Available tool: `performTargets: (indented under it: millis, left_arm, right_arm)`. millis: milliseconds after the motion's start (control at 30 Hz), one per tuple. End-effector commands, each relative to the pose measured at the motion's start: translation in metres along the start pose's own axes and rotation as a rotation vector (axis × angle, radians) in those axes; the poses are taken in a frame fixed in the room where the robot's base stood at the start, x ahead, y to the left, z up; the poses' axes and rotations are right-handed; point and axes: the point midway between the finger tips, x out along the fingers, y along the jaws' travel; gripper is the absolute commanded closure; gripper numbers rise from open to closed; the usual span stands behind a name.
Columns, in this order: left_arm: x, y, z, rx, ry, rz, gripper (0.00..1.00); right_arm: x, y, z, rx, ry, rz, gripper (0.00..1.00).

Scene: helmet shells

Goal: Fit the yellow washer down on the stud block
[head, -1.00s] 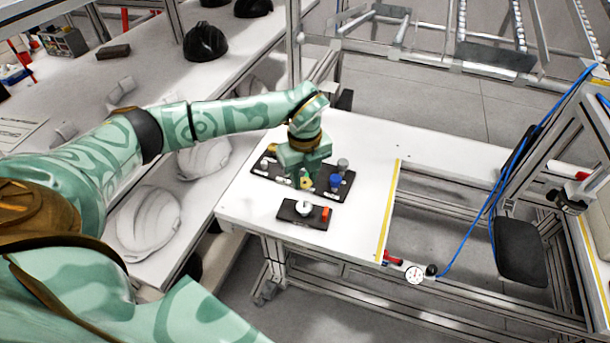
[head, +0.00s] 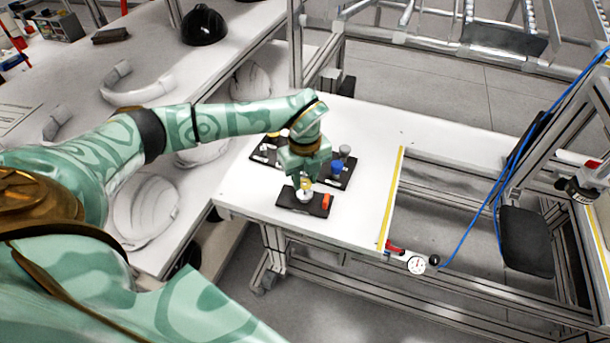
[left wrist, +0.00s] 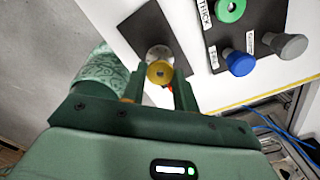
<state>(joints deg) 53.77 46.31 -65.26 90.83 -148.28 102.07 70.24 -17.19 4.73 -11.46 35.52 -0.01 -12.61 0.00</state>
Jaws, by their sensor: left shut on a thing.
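My left gripper (head: 305,184) is shut on the yellow washer (head: 307,185), directly over the stud block (head: 290,201). The block is a small black plate with a white round piece (head: 304,197) and a red piece (head: 326,201). In the left wrist view the yellow washer (left wrist: 160,72) sits between the fingertips and overlaps the white round piece (left wrist: 158,52). I cannot tell whether the washer touches it. The stud itself is hidden. My right gripper is not in view.
Behind the block, a black labelled board (left wrist: 264,28) holds a green ring (left wrist: 230,9), a blue knob (left wrist: 240,63) and a grey knob (left wrist: 291,46). White table (head: 365,170) is clear to the right, up to a yellow edge strip (head: 390,200). White helmet shells (head: 146,212) lie left.

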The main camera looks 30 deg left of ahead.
Motion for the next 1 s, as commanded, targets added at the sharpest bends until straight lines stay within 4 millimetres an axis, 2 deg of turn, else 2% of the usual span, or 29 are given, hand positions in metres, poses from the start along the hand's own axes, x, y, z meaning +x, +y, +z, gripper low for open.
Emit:
performTargets:
  millis: [1000]
  left_arm:
    - [-0.0003, 0.0002, -0.0001, 0.0, 0.0, 0.0, 0.92]
  right_arm:
    - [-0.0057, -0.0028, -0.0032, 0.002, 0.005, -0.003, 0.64]
